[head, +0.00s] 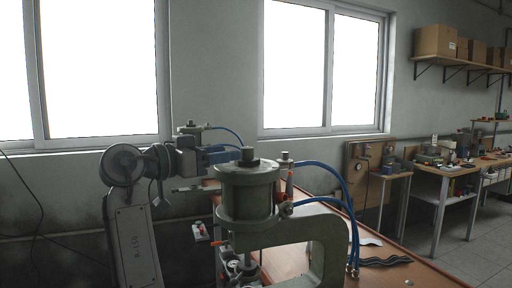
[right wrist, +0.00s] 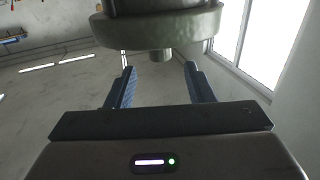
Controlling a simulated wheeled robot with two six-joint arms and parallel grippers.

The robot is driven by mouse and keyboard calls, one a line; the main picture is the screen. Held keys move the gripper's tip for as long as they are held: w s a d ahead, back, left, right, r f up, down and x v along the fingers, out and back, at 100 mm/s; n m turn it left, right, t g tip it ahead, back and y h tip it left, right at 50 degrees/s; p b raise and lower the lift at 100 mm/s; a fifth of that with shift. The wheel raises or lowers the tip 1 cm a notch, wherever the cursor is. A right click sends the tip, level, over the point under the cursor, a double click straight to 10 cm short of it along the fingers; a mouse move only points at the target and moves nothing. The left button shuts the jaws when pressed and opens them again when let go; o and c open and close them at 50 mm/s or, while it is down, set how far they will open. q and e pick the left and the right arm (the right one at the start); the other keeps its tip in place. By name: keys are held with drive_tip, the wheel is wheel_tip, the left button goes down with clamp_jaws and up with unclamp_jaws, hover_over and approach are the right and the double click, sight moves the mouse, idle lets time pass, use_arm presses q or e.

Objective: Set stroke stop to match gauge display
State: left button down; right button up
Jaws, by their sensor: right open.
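A green pneumatic press (head: 248,190) stands at the middle of the head view, with a round cylinder on a curved frame. A small dark knob (head: 248,154) tops its cylinder. My right gripper (head: 230,155) is open and empty, to the left of the cylinder top. In the right wrist view the same gripper (right wrist: 160,70) shows two separate blue fingers. The cylinder (right wrist: 160,28) appears beyond them, with a short stub (right wrist: 161,54) in line with the gap between the fingers. No gauge reading can be made out. My left gripper does not show.
Blue hoses (head: 345,195) loop down on the right of the near press. The brown table (head: 420,275) has a dark strap (head: 386,261) on it. A wall board (head: 366,160) and workbenches (head: 445,172) stand farther right.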

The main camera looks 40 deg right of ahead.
sight(254, 158)
drive_tip(key=d+p, duration=0.2)
drive_tip(key=d, duration=0.5)
drive_tip(key=shift+w+d, duration=0.1)
drive_tip(key=shift+d, duration=0.25)
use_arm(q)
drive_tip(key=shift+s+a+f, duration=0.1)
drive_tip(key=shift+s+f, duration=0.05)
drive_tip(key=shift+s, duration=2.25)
use_arm(e)
drive_tip(key=shift+d, duration=0.65)
drive_tip(key=shift+c, duration=0.5)
drive_tip(key=c, duration=0.9)
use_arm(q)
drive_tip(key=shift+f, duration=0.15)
use_arm(e)
drive_tip(key=shift+t, duration=0.3)
